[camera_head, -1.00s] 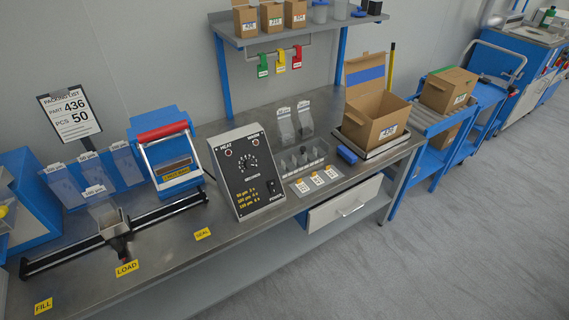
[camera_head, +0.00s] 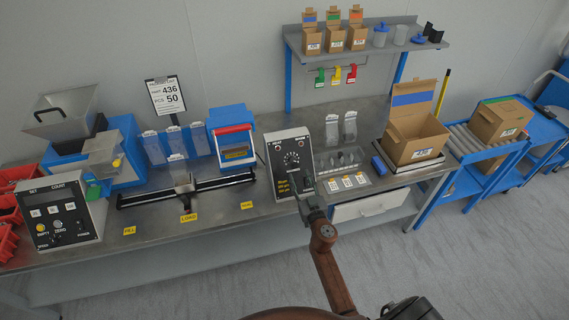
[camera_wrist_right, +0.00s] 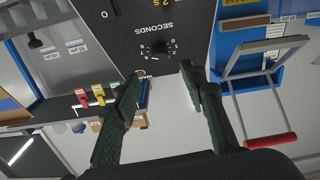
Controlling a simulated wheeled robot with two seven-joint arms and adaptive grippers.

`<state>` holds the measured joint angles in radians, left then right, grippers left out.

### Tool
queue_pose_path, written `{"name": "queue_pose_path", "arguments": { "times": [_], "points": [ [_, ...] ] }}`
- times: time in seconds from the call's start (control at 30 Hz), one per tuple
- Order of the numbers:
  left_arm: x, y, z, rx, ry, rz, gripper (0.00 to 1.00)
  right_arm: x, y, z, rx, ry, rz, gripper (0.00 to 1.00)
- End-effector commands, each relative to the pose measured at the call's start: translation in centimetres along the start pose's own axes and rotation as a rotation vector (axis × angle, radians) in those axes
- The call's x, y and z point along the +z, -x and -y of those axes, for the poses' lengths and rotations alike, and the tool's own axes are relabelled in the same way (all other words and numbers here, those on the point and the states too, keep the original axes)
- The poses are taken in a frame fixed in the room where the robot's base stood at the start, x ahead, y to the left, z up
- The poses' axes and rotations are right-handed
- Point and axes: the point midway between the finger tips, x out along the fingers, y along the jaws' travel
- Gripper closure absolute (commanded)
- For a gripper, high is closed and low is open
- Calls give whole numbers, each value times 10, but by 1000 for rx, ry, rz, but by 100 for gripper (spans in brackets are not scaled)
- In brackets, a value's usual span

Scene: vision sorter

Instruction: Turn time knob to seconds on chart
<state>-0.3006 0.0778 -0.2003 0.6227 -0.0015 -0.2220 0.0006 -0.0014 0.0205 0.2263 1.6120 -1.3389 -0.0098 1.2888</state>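The time knob (camera_head: 291,158) is a small black dial on the front of the dark control box (camera_head: 275,151), with a ring of white numbers around it. In the right wrist view the knob (camera_wrist_right: 157,48) shows upside down under the word SECONDS. The yellow chart (camera_head: 282,187) lower on the box is partly hidden by my right gripper; only part of a line of it (camera_wrist_right: 176,18) shows in the wrist view. My right gripper (camera_wrist_right: 160,72) is open and empty, its fingers apart in front of the panel, short of the knob. My left gripper is not in view.
The sealer (camera_head: 233,138) with a red handle stands left of the box. Tags (camera_head: 347,182) and an open carton (camera_head: 415,138) lie to the right. A packing list sign (camera_head: 166,97) stands behind. A counter unit (camera_head: 60,212) is at far left.

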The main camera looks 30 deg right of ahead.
Motion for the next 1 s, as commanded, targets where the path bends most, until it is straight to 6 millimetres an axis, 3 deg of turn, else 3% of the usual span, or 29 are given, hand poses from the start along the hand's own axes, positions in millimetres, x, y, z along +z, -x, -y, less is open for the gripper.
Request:
{"name": "queue_pose_path", "arguments": {
  "times": [0.5, 0.87, 1.0],
  "points": [
    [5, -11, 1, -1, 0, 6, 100, 1, -69, 0, -2, 2, -2, 61],
    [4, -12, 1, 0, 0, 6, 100, 0, -76, 0, -1, 1, -1, 61],
    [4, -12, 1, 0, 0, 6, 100, 0, -76, 0, -1, 1, -1, 68]
  ]
}}
